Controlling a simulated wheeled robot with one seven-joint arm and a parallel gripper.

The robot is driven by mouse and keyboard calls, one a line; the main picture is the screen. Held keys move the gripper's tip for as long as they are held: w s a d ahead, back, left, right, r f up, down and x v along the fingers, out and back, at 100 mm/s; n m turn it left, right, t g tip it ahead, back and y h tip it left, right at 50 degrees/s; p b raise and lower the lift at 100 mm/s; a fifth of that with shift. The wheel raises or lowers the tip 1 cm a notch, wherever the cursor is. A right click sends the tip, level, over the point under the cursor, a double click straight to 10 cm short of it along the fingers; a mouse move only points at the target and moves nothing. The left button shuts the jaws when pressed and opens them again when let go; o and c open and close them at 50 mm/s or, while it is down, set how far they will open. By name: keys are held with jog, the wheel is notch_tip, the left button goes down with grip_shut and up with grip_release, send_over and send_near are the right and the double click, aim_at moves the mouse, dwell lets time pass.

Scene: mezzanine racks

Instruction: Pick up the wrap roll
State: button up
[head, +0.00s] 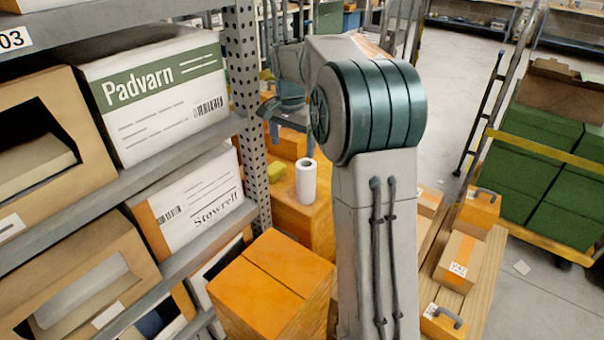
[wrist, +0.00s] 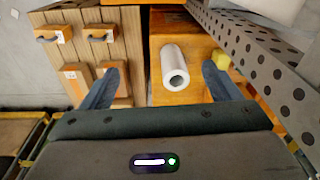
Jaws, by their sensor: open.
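The wrap roll (head: 306,181) is a white cylinder with a dark hollow core. It stands upright on an orange box (head: 318,216) in the head view. In the wrist view the roll (wrist: 175,68) shows between the two fingers, nearer the right one, with its open end facing the camera. My gripper (wrist: 162,85) is open and empty, with one finger on each side of the roll in the picture. I cannot tell the gap between fingers and roll. In the head view my gripper (head: 290,115) is partly hidden by my arm and appears above the roll.
A yellow-green block (head: 276,172) sits beside the roll. A perforated rack post (head: 250,110) stands close on the left, with shelves of boxes. A large orange box (head: 272,285) is in front. A wooden pallet (head: 480,290) with small boxes lies right. Open floor (head: 450,90) lies beyond.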

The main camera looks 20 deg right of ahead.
aim_at(306, 170)
jog(key=w+d+f+m+p, duration=0.1)
jog(key=w+d+f+m, duration=0.2)
jog(key=w+d, duration=0.15)
jog(key=w+d+f+m+p, duration=0.2)
jog(key=w+d+m, duration=0.1)
jog(key=w, duration=0.3)
jog(key=shift+g, duration=0.4)
jog(key=shift+w+d+f+p, duration=0.15)
jog(key=shift+f+p, duration=0.55)
jog(key=shift+f, duration=2.9)
jog(key=shift+w+f+p, duration=0.1)
jog(key=shift+f+p, duration=0.6)
jog(key=shift+f, duration=2.85)
jog(key=c, duration=1.3)
